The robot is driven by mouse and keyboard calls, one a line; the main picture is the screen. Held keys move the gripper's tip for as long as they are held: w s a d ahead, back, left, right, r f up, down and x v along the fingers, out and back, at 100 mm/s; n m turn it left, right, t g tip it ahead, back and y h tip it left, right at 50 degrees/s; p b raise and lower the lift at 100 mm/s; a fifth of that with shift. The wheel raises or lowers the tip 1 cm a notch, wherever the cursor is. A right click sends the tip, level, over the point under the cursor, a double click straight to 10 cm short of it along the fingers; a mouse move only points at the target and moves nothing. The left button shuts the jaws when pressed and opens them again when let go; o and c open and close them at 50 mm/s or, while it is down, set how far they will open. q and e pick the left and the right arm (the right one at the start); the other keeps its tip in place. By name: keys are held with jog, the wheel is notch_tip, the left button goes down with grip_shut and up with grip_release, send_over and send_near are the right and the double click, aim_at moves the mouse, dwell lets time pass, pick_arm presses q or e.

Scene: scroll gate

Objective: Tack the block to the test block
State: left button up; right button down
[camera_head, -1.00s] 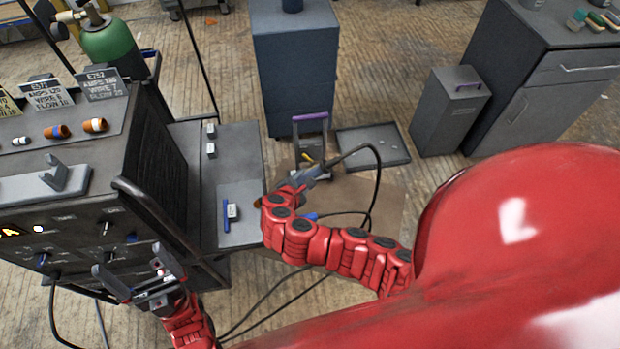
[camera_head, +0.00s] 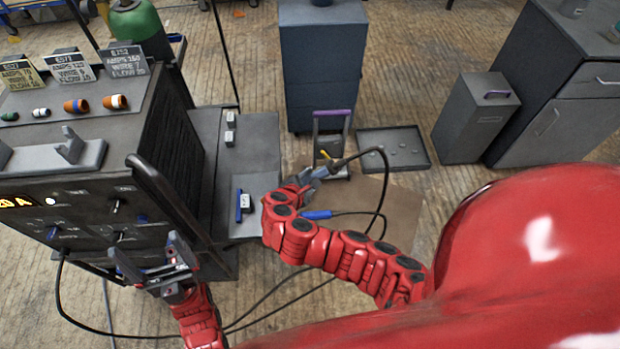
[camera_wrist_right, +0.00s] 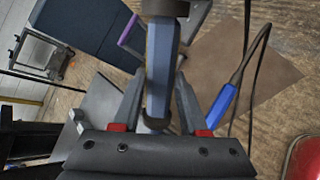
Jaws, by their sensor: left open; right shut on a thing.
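A blue bar (camera_head: 239,207) and a small light block (camera_head: 245,201) sit together on a grey plate on the narrow side table (camera_head: 262,135). Whether they touch is too small to tell. Two more small light blocks (camera_head: 230,128) lie farther back on that table. My right gripper (camera_head: 312,178) is shut on a grey torch-like tool (camera_head: 340,168) with a cable, to the right of the table's front end. The tool (camera_wrist_right: 158,75) stands between the fingers (camera_wrist_right: 158,105) in the wrist view. My left gripper (camera_head: 148,258) is open and empty before the machine's front panel.
The machine (camera_head: 85,170) with knobs, cards and coloured nozzles stands left. A blue cable handle (camera_head: 318,214) hangs over a brown floor mat (camera_head: 395,215). A purple-handled stand (camera_head: 331,140), a floor tray (camera_head: 425,150), a grey bin (camera_head: 478,115) and cabinets stand behind.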

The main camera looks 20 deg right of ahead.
jog(key=shift+a+r, duration=0.15)
jog(key=shift+a, duration=0.05)
dwell(0.3)
jog(key=shift+a+r, duration=0.1)
jog(key=shift+a, duration=0.2)
jog(key=shift+b, duration=0.3)
dwell(0.3)
jog(key=shift+w+a+f+b, duration=0.15)
jog(key=shift+a+f+b, duration=0.25)
jog(key=shift+a+b, duration=0.1)
dwell(0.3)
dwell(0.6)
